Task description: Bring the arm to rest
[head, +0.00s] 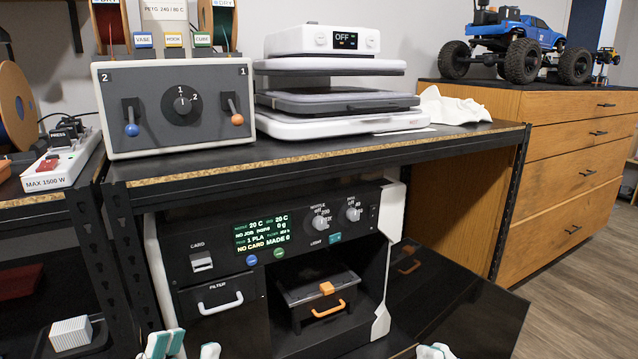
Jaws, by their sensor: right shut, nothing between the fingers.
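My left gripper (188,348) shows at the bottom edge, left of centre. Its white and teal fingertips stand apart, with nothing seen between them. My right gripper (433,351) shows only as white and teal fingertips at the bottom edge, right of centre. It is shut and empty. Both arms are below the picture, so their pose is hidden. Both grippers are in front of the black printer-like machine (215,262) under the bench. I cannot tell their distance from it.
The bench (330,158) carries a grey switch box (140,85) and a white press (340,118). A dark open door or panel (470,318) juts out at the lower right. A blue crawler (515,45) stands on wooden drawers (560,150). Floor (580,290) is clear at the right.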

